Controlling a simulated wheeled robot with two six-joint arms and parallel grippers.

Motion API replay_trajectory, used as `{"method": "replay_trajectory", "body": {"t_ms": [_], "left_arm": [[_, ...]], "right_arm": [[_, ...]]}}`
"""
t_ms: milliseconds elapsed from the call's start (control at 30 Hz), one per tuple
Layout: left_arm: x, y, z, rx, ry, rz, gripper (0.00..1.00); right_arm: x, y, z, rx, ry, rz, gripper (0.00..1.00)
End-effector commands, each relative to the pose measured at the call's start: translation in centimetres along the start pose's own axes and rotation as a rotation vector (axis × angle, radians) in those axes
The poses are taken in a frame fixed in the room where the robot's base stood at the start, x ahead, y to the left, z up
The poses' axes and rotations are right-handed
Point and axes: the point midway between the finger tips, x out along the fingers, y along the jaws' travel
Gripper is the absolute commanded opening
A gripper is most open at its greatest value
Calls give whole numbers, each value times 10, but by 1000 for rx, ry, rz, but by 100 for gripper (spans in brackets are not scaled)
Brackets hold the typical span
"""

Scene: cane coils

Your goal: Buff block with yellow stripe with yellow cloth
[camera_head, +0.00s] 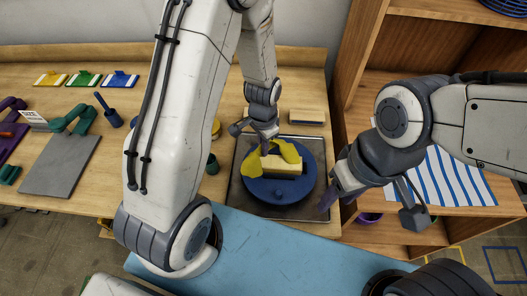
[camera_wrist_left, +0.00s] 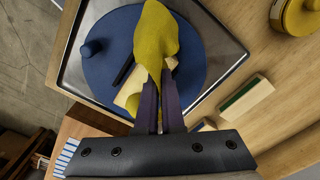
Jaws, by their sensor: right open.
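A pale block (camera_head: 287,166) lies on a round blue disc (camera_head: 262,190), with a yellow cloth (camera_head: 288,151) draped beside and partly over it. The disc sits in a grey metal tray (camera_head: 239,204). My left gripper (camera_head: 266,148) is above the block with its fingers closed on the cloth. The left wrist view shows the cloth (camera_wrist_left: 155,35) bulging out past the fingertips (camera_wrist_left: 161,78) and the block (camera_wrist_left: 130,92) partly hidden beneath; its stripe cannot be made out. My right gripper (camera_head: 333,194) is open and empty, at the tray's right edge.
Another block (camera_head: 307,116) with a dark stripe lies behind the tray. A yellow round tin (camera_wrist_left: 300,14) shows in the left wrist view. A wooden shelf with a blue-striped cloth (camera_head: 445,180) stands at the right. A grey board (camera_head: 60,165) lies on the left.

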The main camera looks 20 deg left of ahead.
Motion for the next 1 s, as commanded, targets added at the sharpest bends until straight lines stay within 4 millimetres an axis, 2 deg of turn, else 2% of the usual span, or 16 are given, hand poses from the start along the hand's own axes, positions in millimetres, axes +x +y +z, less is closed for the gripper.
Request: {"method": "replay_trajectory", "body": {"t_ms": [33, 133, 500, 1000], "left_arm": [[-18, 0, 0, -1, 3, -2, 0], [-39, 1, 0, 1, 3, -1, 0], [-68, 5, -4, 8, -1, 1, 0], [-72, 6, -5, 10, -1, 1, 0]], "right_arm": [[-9, -1, 0, -1, 0, 0, 50], [-17, -1, -1, -2, 0, 0, 50], [-45, -3, -2, -7, 0, 0, 50], [-47, -4, -2, -8, 0, 0, 50]]}}
